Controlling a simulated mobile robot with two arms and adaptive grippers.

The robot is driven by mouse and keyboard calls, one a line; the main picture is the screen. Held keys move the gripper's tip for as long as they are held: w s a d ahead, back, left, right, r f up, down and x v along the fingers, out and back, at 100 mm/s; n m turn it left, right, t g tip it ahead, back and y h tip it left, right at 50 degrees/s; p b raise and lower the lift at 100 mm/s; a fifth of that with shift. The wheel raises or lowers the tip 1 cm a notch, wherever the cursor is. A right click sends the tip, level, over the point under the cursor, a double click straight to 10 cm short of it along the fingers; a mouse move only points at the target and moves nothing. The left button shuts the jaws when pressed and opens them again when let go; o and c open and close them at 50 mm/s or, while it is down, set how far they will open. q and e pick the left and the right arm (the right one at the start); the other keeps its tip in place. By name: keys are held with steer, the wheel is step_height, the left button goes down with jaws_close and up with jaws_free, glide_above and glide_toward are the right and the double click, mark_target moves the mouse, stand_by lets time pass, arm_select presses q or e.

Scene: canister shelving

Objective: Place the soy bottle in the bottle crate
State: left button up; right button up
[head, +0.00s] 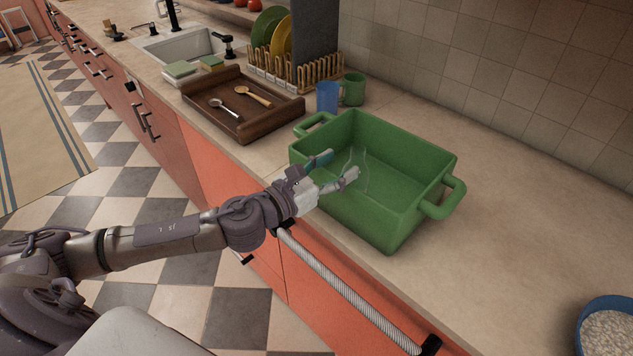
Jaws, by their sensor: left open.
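The green bottle crate (440,165), a deep box with two side handles, stands on the counter in the middle of the head view. A clear, see-through bottle (360,178), which seems to be the soy bottle, is inside the crate near its left part. It looks upright, but its outline is faint and its base is hard to make out. My left gripper (337,168) reaches over the crate's near left wall. Its fingers are open and spread just left of the bottle; I cannot tell whether they touch it. My right gripper is not in view.
A blue cup (327,97) and a green mug (353,89) stand behind the crate. A wooden tray (270,122) with two spoons and a dish rack (262,75) are further left. A blue bowl (583,318) sits at the lower right. Counter right of the crate is clear.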

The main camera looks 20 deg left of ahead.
arm_select(q)
steer(key=b+v, duration=0.2)
steer(key=v, duration=0.4)
stand_by(0.4)
